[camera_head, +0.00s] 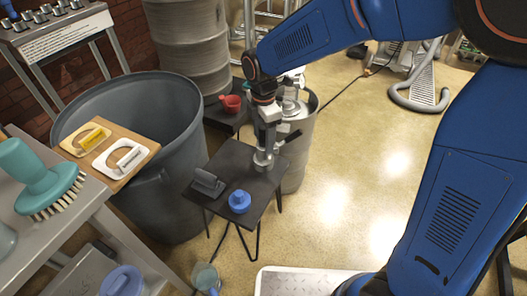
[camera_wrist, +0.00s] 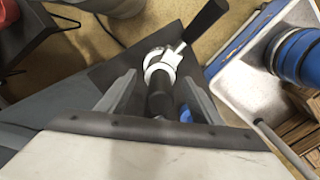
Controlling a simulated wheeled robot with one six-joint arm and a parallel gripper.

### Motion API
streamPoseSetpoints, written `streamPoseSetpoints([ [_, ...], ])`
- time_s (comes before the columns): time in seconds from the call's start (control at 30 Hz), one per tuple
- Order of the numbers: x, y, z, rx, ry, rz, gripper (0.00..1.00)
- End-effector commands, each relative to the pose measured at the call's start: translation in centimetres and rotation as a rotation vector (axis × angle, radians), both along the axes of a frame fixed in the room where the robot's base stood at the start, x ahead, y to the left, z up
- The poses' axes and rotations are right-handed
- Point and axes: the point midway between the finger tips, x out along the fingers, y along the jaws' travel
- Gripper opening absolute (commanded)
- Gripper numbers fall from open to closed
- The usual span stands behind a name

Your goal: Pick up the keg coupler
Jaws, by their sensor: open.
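The keg coupler (camera_wrist: 164,62) is a silver metal fitting with a black lever handle and a dark lower body. In the head view the coupler (camera_head: 263,158) stands on a small dark side table (camera_head: 232,168). My gripper (camera_wrist: 160,78) is open, with one finger on each side of the coupler's dark body in the wrist view. In the head view my gripper (camera_head: 268,122) points down right above the coupler and partly hides it. I cannot tell whether the fingers touch it.
A blue round cap (camera_head: 239,201) and a dark grey block-like item (camera_head: 207,182) share the table. A large grey bin (camera_head: 150,130) stands to the left, a metal keg (camera_head: 294,150) behind. A red cup (camera_head: 231,103) sits on another low stand. Open floor lies to the right.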

Motion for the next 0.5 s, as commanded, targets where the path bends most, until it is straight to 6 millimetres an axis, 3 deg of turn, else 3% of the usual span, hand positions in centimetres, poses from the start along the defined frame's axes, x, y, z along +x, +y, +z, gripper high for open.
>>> streamPoseSetpoints([
  [0.13,0.0,0.0,-1.4,-0.001,0.001,0.0,0.59],
  [0.4,0.0,0.0,-1.7,0.0,0.0,0.0,0.59],
  [0.43,0.0,0.0,-1.7,0.0,0.0,0.0,0.57],
  [0.5,0.0,0.0,-1.7,0.0,0.0,0.0,0.4],
])
